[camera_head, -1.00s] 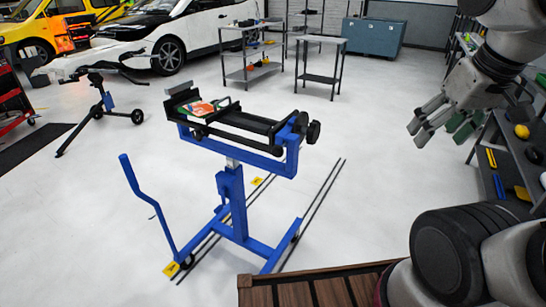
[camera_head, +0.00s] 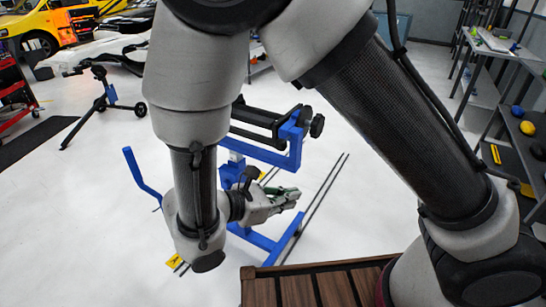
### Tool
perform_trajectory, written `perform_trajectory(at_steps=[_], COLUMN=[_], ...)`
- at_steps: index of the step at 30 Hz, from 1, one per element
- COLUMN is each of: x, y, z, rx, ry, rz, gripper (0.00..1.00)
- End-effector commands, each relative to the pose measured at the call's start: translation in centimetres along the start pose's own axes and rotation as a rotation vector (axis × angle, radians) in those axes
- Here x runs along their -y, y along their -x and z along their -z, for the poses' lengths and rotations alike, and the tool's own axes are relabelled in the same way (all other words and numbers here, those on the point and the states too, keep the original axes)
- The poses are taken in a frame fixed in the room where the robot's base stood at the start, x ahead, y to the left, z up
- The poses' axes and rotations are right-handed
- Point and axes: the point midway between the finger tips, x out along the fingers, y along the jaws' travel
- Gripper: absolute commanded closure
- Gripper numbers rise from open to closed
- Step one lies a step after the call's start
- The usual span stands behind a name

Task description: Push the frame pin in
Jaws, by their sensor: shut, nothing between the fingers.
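A blue wheeled stand (camera_head: 268,155) holds a black railed frame (camera_head: 258,118) on top, with a black round knob (camera_head: 316,126) at its right end. My gripper (camera_head: 290,196) is low in front of the stand, below the frame, pointing right. Its fingers look shut and empty, with a green part showing beside them. My arm hides the left part of the frame and much of the stand's post. I cannot pick out the frame pin itself.
A blue bent handle (camera_head: 134,172) rises left of the stand. Dark rails (camera_head: 322,194) lie on the floor to its right. A wooden slatted surface (camera_head: 318,288) is at the bottom. Shelves (camera_head: 522,150) line the right side. The floor between rails and shelves looks clear.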

Motion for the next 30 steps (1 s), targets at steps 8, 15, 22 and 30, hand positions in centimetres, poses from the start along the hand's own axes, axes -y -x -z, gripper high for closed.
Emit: perform_trajectory(at_steps=[8,15,22,30], x=[-6.5,-8.6,-10.4,-13.1], y=[5.5,6.7,3.2,-1.5], z=[3.6,2.0,0.8,-0.9], rx=[0.288,0.361,0.359,0.357], ry=[0.172,0.169,0.169,0.169], rz=[-0.402,-0.479,-0.472,-0.472], gripper=[1.0,1.0,1.0,1.0])
